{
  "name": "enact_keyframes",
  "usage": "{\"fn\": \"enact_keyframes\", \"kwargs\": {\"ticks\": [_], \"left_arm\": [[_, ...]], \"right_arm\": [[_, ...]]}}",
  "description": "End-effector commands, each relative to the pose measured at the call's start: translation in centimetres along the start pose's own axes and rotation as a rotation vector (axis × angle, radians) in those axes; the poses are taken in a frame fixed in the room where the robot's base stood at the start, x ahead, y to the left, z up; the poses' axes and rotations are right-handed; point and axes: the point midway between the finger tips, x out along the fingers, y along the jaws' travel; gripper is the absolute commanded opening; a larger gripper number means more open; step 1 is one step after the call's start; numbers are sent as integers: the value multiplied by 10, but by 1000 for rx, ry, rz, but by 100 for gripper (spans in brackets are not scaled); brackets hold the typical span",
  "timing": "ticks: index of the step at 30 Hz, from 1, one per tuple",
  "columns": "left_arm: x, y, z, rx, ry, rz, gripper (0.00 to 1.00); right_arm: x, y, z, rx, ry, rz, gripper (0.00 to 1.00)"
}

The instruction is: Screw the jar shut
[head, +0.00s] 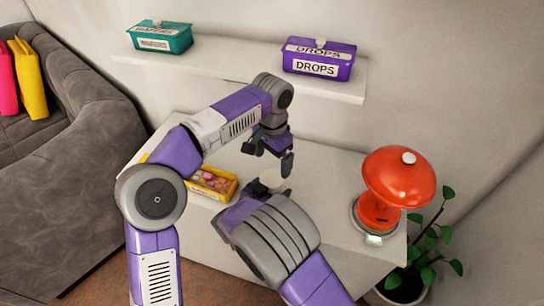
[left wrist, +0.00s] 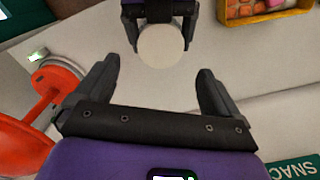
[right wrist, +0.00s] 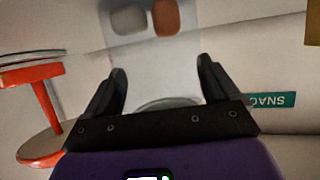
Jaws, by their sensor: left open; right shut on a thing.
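A small jar with a pale round top (head: 271,180) is at the middle of the white table, partly hidden by my right arm. In the left wrist view its top is a plain cream disc (left wrist: 161,46); I cannot tell if this is a lid. In the right wrist view the jar looks clear (right wrist: 160,60), with a grey and a brown piece showing at the far end. My right gripper (right wrist: 162,75) is shut on the jar, with a finger on each side. My left gripper (head: 268,157) is open and empty, pointing down above the jar and apart from it.
A yellow tray of sweets (head: 228,197) stands left of the jar. A red dispenser (head: 385,212) stands at the table's right, by a potted plant (head: 425,255). A wall shelf (head: 220,66) behind holds a teal box (head: 160,38) and a purple box (head: 320,62).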

Motion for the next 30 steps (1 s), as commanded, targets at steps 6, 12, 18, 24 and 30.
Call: {"fn": "enact_keyframes", "kwargs": {"ticks": [6, 12, 18, 24, 30], "left_arm": [[-6, -1, 0, -103, 1, 0, 96], [-6, -1, 1, -105, 0, 0, 96], [-1, -1, 1, -104, -3, 0, 96], [27, -1, 2, -104, -5, 1, 96], [56, -1, 1, -102, -2, 1, 96]], "right_arm": [[0, 0, 0, 0, -1, -1, 3], [0, 0, 0, 0, -1, -1, 3], [0, 0, 0, 0, 0, -1, 3], [0, 0, 0, 0, 0, -1, 3], [0, 0, 0, 0, 0, -1, 3]]}}
